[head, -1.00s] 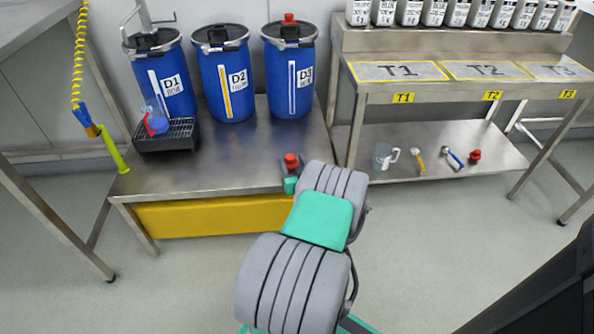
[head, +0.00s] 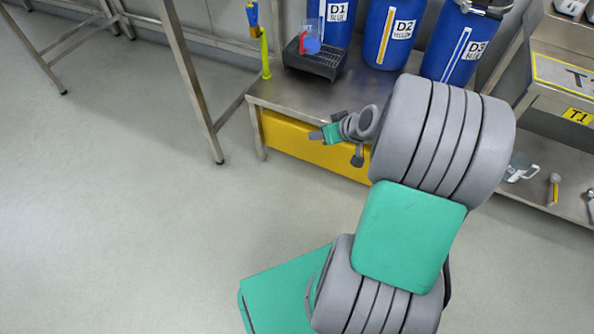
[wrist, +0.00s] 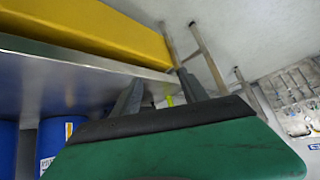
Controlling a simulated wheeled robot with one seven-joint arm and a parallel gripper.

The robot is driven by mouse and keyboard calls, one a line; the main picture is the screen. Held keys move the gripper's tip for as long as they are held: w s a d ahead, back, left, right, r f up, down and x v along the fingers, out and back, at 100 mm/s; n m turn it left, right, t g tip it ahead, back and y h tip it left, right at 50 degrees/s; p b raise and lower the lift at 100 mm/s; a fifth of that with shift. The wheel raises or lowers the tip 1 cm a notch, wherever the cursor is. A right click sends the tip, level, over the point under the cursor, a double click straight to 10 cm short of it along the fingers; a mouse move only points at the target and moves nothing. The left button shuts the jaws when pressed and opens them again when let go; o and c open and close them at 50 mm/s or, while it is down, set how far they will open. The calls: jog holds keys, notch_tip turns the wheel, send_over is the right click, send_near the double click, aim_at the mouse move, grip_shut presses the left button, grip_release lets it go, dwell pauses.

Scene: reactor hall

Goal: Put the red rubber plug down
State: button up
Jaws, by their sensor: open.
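The red rubber plug is not visible in either current view. My gripper (head: 316,136) is at the front edge of the steel bench (head: 270,93), left of my arm, and small in the head view. In the wrist view my gripper (wrist: 160,92) has its two grey fingers apart, with nothing held between them. The bench's edge and its yellow front panel (wrist: 95,25) lie beyond the fingers. My arm hides the right front part of the bench. The top of drum D3 (head: 460,45) is partly cut off.
Blue drums D1 (head: 328,20) and D2 (head: 393,35) stand at the back of the bench. A black drip tray (head: 316,62) holds a blue jug with a red handle. A yellow-green post (head: 265,55) stands at the bench's left corner. Open floor lies left.

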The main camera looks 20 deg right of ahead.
jog(key=s+a+r+g, duration=0.3)
jog(key=s+a+r, duration=0.1)
jog(key=s+a, duration=0.3)
jog(key=s+a+r+g+h, duration=0.1)
jog(key=s+a+r+g, duration=0.2)
jog(key=s+a, duration=0.4)
jog(key=shift+s+a+r+m+h, duration=0.3)
jog(key=shift+s+a+r+m, duration=0.15)
jog(key=shift+a, duration=0.45)
